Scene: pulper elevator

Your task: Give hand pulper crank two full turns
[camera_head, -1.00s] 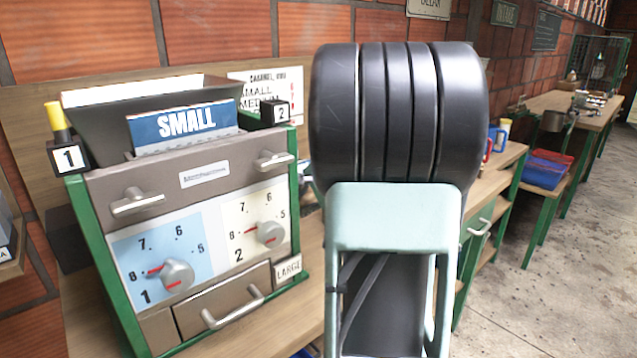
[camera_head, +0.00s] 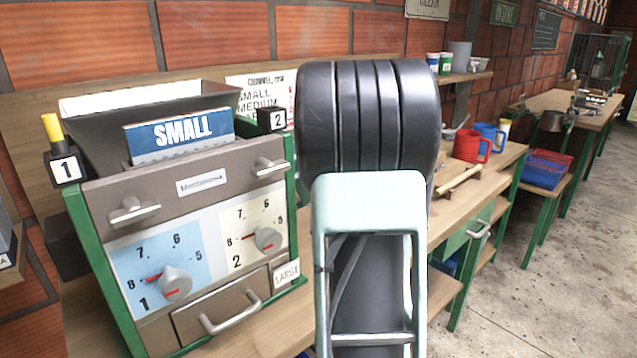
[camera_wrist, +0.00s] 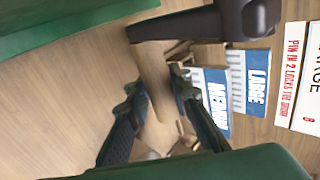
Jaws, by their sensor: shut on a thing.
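In the wrist view a light wooden handle (camera_wrist: 150,62) hangs from a dark bar (camera_wrist: 185,24); together they look like the crank and its grip. My gripper (camera_wrist: 155,82) has one dark finger on each side of the wooden handle and is shut on it. A grey and green machine (camera_head: 190,186) with two dials and a hopper marked SMALL (camera_head: 180,133) stands at the left of the head view. The crank and my gripper are hidden behind my arm in the head view, so the crank's turn angle cannot be told.
Blue cards marked LARGE (camera_wrist: 256,80) and MEDIUM (camera_wrist: 216,98) lie close to the right finger in the wrist view. A red mug (camera_head: 467,146) and a blue mug (camera_head: 488,137) stand on the bench right of my arm. The floor (camera_head: 530,300) at right is clear.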

